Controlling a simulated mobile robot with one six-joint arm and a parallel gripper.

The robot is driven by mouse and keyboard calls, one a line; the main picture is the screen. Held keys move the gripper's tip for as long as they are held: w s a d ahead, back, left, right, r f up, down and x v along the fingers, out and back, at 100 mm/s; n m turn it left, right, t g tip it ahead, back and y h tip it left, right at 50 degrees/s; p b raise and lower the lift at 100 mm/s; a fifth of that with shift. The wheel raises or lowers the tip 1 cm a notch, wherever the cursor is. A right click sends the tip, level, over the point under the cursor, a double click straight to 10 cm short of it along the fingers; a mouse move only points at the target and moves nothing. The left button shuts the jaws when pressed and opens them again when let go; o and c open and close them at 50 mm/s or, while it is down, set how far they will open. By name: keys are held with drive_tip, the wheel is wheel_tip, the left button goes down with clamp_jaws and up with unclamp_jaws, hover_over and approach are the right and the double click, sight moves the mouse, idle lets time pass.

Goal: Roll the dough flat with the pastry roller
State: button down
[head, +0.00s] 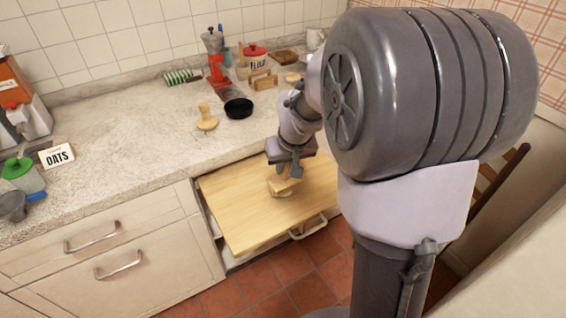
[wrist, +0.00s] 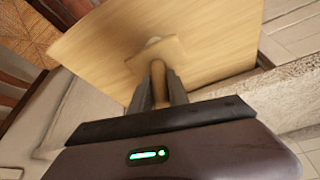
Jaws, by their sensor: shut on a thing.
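My gripper (head: 287,172) is shut on the wooden handle of the pastry roller (wrist: 158,82). It holds the roller over the pale wooden board (head: 245,215), which sits at the open drawer below the counter. The roller's wide wooden head shows just under my gripper in the head view (head: 283,187). A small pale piece, which looks like the dough (wrist: 153,42), shows at the far edge of the roller head in the wrist view. Most of it is hidden by the roller. I cannot tell whether the roller touches it.
The board's left part is bare.

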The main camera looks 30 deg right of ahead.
drive_tip(key=shift+s, duration=0.55)
drive_tip(key=shift+w+r+p, duration=0.1)
drive_tip(key=shift+w+p, duration=0.2)
drive_tip(key=shift+w, duration=0.85)
drive_tip(key=shift+w+a+f, duration=0.1)
drive_tip(key=shift+w+f, duration=0.15)
drive_tip(key=shift+w, duration=0.6)
drive_tip(key=shift+s+r+b, duration=0.2)
drive_tip(key=shift+s+b, duration=0.25)
drive_tip(key=shift+s, duration=1.6)
drive_tip(key=shift+w+f, duration=0.2)
drive_tip(key=shift+w, duration=0.3)
drive_tip(key=shift+w+f, duration=0.2)
drive_tip(key=shift+w, duration=0.25)
drive_tip(key=shift+s+f+b, duration=0.25)
drive_tip(key=shift+s+b, duration=0.05)
drive_tip(key=shift+s, duration=0.85)
drive_tip(key=shift+r, duration=0.1)
